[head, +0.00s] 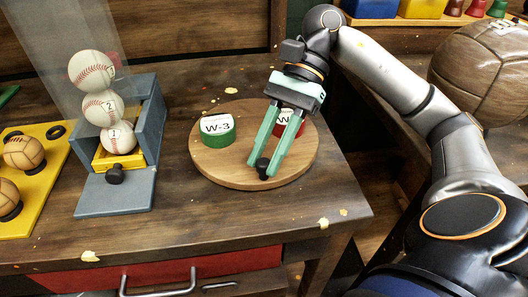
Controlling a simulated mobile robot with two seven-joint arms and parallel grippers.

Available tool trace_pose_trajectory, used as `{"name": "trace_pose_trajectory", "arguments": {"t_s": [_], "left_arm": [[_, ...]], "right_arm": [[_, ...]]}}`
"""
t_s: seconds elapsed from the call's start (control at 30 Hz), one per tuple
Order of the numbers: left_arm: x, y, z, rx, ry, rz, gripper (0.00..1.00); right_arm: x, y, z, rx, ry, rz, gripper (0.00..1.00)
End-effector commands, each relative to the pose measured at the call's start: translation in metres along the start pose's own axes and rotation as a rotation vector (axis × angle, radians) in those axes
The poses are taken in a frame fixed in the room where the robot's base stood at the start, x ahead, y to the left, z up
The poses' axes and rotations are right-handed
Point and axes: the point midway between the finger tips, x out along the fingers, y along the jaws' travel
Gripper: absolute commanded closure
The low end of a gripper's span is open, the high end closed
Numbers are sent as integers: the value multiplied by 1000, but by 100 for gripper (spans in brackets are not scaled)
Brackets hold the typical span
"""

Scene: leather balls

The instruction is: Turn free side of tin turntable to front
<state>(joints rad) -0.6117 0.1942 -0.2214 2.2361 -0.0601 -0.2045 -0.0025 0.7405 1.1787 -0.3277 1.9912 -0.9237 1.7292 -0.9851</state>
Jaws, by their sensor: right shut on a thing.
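My left gripper is not in view.
A grey-blue holder (150,120) with several stacked baseballs (103,108) stands to the left. A yellow board (45,190) with brown balls is at the far left. A large brown leather ball (485,75) sits at the right. Crumbs lie on the table; its front right corner is mostly clear.

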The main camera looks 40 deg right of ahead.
Motion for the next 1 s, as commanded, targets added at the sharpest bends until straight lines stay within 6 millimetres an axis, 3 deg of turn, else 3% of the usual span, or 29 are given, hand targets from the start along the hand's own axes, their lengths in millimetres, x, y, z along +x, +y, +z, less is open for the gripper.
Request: {"name": "trace_pose_trajectory", "arguments": {"t_s": [0.3,0.33,0.6,0.87,1.0], "left_arm": [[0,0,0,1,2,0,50],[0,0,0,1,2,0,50],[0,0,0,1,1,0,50],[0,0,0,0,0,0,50],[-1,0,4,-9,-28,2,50]], "right_arm": [[1,0,-1,1,1,3,100],[1,0,-1,1,1,3,69],[0,0,0,0,1,2,41],[-1,0,0,0,0,0,41],[-14,-1,1,0,1,-3,41]]}}
